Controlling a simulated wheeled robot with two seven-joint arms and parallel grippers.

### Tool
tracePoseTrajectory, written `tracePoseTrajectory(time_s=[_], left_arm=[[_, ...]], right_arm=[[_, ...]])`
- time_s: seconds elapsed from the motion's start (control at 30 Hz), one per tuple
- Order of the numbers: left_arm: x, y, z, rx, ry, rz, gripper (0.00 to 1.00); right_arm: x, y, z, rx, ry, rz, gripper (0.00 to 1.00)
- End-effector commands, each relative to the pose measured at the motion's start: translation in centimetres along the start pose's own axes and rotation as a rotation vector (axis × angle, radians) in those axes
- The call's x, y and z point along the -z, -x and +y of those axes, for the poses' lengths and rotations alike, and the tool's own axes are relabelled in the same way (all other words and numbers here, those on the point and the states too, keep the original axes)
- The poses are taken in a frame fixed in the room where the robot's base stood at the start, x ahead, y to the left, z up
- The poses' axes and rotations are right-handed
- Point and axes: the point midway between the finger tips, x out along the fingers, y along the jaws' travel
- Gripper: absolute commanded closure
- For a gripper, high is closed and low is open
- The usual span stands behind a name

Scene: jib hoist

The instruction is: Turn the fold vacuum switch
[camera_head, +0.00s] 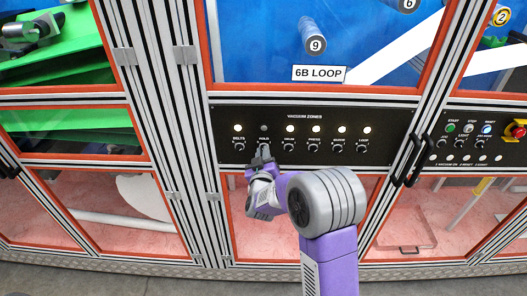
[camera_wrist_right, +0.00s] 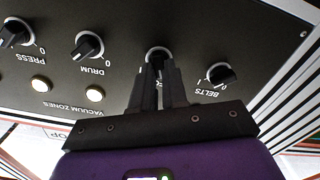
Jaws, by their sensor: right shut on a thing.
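The black fold vacuum switch (camera_wrist_right: 157,53) is a rotary knob in a pale ring on the black vacuum zones panel (camera_head: 380,118). In the wrist view the two dark fingers of my right gripper (camera_wrist_right: 158,68) reach up to it and close on its sides. In the head view my right gripper (camera_head: 262,154) is at the same knob and covers most of it. The fold lamp (camera_head: 264,128) above looks dark, while the other zone lamps are lit. The knob's pointer is hidden by the fingers. My left gripper is not in view.
The drum knob (camera_wrist_right: 89,46) and the belts knob (camera_wrist_right: 221,75) stand close on either side of the fingers. Black door handles (camera_head: 409,160) stick out at the panel's right. A red emergency button (camera_head: 517,130) is at the far right.

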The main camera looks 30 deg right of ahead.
Motion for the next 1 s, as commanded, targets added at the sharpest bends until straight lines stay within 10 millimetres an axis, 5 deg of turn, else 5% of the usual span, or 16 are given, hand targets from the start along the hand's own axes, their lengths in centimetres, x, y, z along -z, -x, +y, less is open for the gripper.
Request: tracePoseTrajectory(time_s=[0.5, 1.0], left_arm=[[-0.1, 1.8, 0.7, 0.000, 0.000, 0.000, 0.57], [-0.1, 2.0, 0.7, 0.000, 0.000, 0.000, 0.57]], right_arm=[[0.0, 0.0, -0.2, 0.001, 0.326, -0.002, 1.00], [-0.1, 0.0, -0.2, 0.001, 0.379, -0.001, 1.00]])
